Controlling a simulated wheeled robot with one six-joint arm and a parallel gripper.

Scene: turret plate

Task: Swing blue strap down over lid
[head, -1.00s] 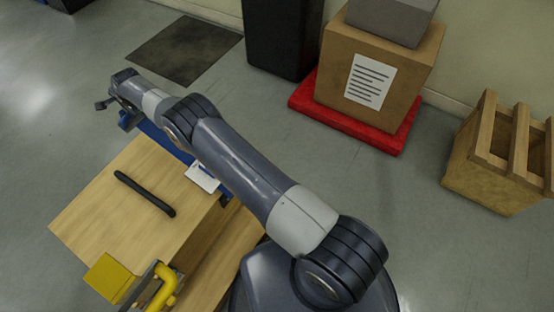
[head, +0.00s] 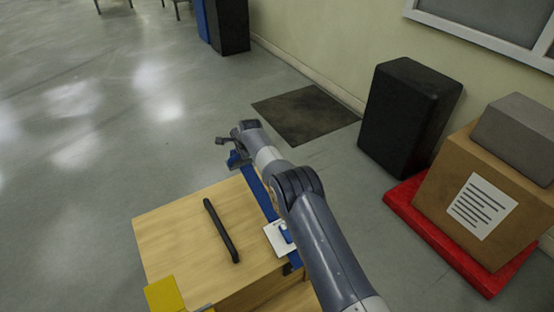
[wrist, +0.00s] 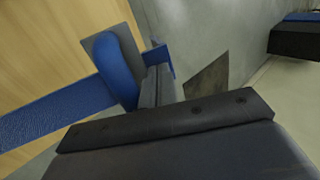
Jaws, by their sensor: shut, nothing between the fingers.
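A wooden box with a pale wood lid (head: 180,235) stands low in the head view, a black bar handle (head: 221,230) on top. The blue strap (head: 258,190) shows as a long band along the lid's right side, partly hidden by my arm. In the wrist view the strap (wrist: 50,115) crosses pale wood at the left, toward a rounded blue piece (wrist: 118,68) on a grey plate. My gripper (head: 232,146) is past the box's far end, near the strap's far end. It is shut and empty; whether it touches the strap is unclear.
A white card (head: 276,240) with a blue piece lies by the strap. A yellow block (head: 164,294) is at the near left corner. A black bin (head: 408,118), red base (head: 440,240) and cardboard box (head: 500,205) stand right. The floor left of the box is clear.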

